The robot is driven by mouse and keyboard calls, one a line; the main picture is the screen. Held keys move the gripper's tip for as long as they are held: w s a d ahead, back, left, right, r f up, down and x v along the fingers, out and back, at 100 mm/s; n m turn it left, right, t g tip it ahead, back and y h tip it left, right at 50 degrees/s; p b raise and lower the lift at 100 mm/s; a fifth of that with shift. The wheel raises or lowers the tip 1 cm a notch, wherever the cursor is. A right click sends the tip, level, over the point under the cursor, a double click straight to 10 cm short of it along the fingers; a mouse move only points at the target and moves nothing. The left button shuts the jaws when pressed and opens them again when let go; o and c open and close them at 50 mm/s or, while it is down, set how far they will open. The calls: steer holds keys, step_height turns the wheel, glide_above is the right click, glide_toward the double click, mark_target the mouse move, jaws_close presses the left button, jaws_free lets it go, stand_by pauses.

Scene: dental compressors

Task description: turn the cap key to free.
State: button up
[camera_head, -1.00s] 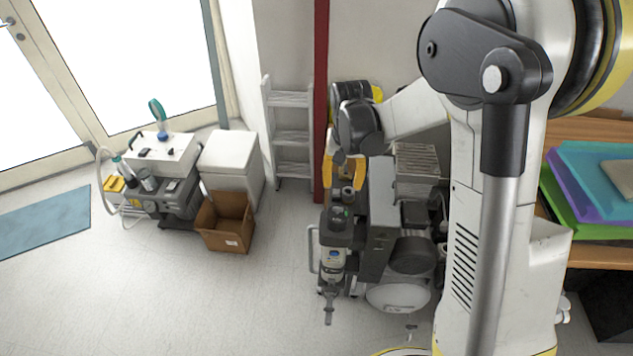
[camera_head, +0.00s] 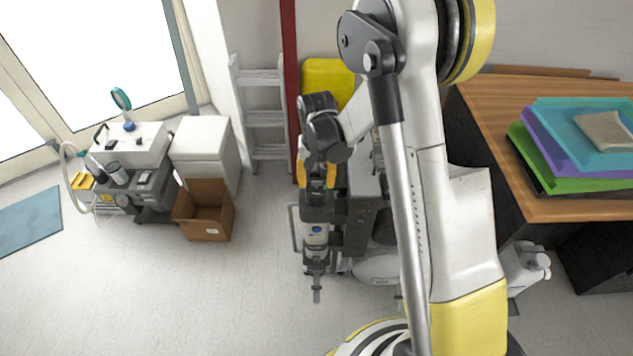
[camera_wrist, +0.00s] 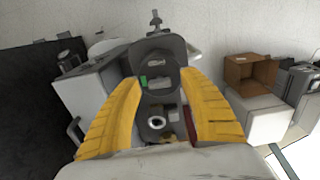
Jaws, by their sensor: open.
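A small green part (camera_wrist: 143,82) shows on that top. Lower down between the fingers is a round dark fitting with a pale ring (camera_wrist: 156,122). I cannot tell for certain which part is the cap key, nor how it is turned. In the head view my gripper and arm hide most of the unit's top.
A grey cabinet (camera_head: 361,226) stands close beside the unit. A brown box (camera_head: 203,222), a white cabinet (camera_head: 205,148) and another compressor cart (camera_head: 150,188) are at left. A wooden table (camera_head: 575,209) with coloured trays is at right. Floor in front is clear.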

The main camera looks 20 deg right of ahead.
jaws_close()
steer(key=shift+n, duration=0.3)
steer(key=n+b, duration=0.1)
steer(key=n, duration=0.7)
steer(key=shift+n+b, duration=0.4)
steer(key=n, duration=0.4)
steer(key=shift+n, duration=0.3)
steer(key=shift+n+b, duration=0.45)
steer(key=shift+n, duration=1.45)
